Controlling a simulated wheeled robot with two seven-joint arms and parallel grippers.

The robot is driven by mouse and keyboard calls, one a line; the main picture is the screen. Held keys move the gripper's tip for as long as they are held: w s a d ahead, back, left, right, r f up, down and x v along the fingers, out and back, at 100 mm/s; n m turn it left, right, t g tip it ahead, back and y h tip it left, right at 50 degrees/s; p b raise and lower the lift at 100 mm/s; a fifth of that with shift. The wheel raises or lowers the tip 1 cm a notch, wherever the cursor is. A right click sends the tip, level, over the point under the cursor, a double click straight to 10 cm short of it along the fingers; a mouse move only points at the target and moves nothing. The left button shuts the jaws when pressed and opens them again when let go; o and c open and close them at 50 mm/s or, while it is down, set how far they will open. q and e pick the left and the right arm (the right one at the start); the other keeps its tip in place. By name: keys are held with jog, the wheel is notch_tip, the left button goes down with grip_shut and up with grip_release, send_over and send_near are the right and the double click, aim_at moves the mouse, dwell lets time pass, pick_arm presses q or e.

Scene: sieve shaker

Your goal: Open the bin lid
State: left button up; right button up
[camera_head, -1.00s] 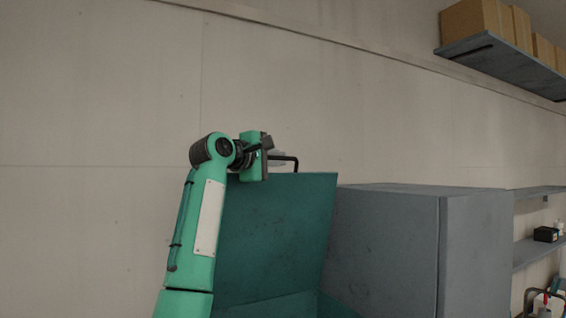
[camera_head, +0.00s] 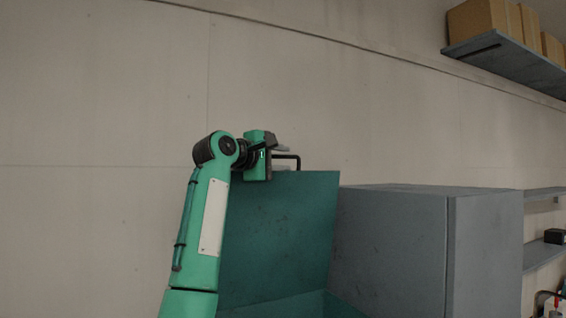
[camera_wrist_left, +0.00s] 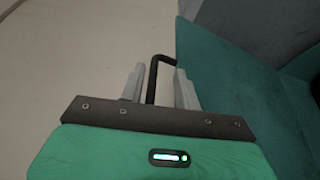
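The teal bin lid (camera_head: 280,235) stands raised and nearly upright in the head view, with the bin's inner edge (camera_head: 300,303) below it. A black bar handle (camera_head: 298,158) sticks up at the lid's top edge. My left gripper (camera_head: 276,148) is at the lid's top left, beside the handle. In the left wrist view its two grey fingers (camera_wrist_left: 160,88) are spread apart, with part of the black handle (camera_wrist_left: 152,78) showing between them. The fingers do not look closed on it; exact contact cannot be told. My right gripper is not in view.
A grey cabinet (camera_head: 400,245) stands just right of the lid. Wall shelves (camera_head: 545,255) with small items are at the far right, and a high shelf (camera_head: 510,62) holds cardboard boxes. The pale wall behind the lid is bare.

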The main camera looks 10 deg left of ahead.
pick_arm(q)
jog(key=b+v, duration=0.7)
jog(key=v, duration=0.5)
jog(key=shift+s+a, duration=0.25)
jog(key=shift+s, duration=0.05)
jog(key=shift+f, duration=0.1)
